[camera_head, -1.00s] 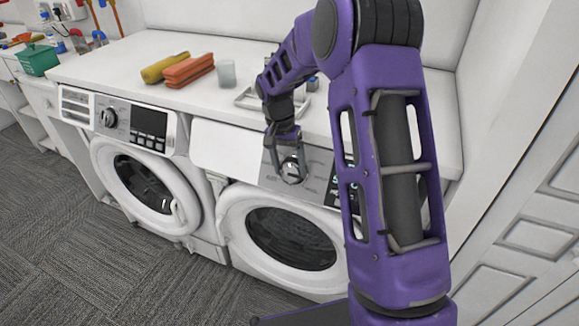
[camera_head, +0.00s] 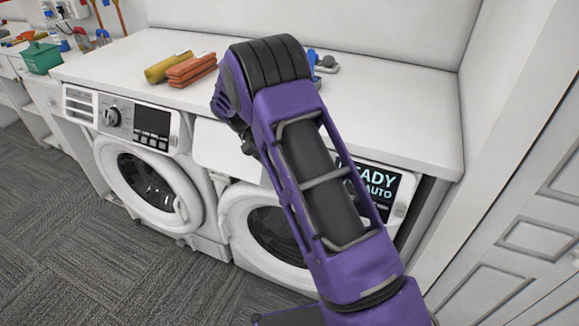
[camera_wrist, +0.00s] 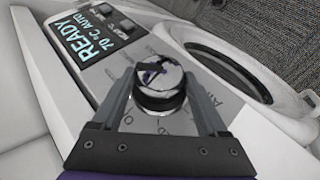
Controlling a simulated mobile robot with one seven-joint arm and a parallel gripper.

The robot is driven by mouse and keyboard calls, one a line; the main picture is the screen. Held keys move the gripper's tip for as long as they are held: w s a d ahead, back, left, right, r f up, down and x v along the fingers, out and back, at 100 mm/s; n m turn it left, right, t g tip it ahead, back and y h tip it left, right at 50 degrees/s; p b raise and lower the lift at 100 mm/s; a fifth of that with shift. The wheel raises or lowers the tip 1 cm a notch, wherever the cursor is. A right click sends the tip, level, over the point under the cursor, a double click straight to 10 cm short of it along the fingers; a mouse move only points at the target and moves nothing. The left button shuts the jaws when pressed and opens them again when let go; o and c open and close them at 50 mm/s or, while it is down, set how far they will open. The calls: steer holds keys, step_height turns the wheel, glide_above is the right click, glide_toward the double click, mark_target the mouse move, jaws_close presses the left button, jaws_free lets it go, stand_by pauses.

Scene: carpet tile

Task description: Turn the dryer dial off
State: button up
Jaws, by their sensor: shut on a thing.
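The dryer is the right-hand machine, with its round door (camera_head: 267,232) below the panel. Its lit display (camera_head: 378,188) reads "READY" and "AUTO"; the wrist view shows "READY 70°C AUTO" on the same display (camera_wrist: 88,38). The dryer dial (camera_wrist: 158,73) is a shiny round knob on a silver panel with printed marks around it. My gripper (camera_wrist: 161,92) has a dark finger on each side of the dial and is shut on it. In the head view my purple arm hides the dial and the gripper.
A second front-loading machine (camera_head: 148,190) stands to the left. The white counter (camera_head: 415,110) above holds folded orange (camera_head: 191,69) and yellow (camera_head: 166,67) cloths and small blue and grey items. A green basket (camera_head: 40,58) is at far left. A panelled white door (camera_head: 540,220) stands at right.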

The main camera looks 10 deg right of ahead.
steer(key=n+h, duration=0.1)
steer(key=n+h+b, duration=0.1)
steer(key=h, duration=0.1)
steer(key=f+n+h, duration=0.1)
steer(key=h, duration=0.1)
steer(key=shift+a, duration=0.35)
steer(key=n+h+b, duration=0.1)
steer(key=h, duration=0.1)
steer(key=n+t+h+b, duration=0.1)
steer(key=n+h, duration=0.1)
steer(key=shift+s+a+f+n, duration=0.1)
steer(key=shift+f+n, duration=0.05)
steer(key=shift+n, duration=0.15)
steer(key=shift+h, duration=0.3)
steer(key=o, duration=1.3)
steer(key=shift+c, duration=0.2)
steer(key=shift+a, duration=0.15)
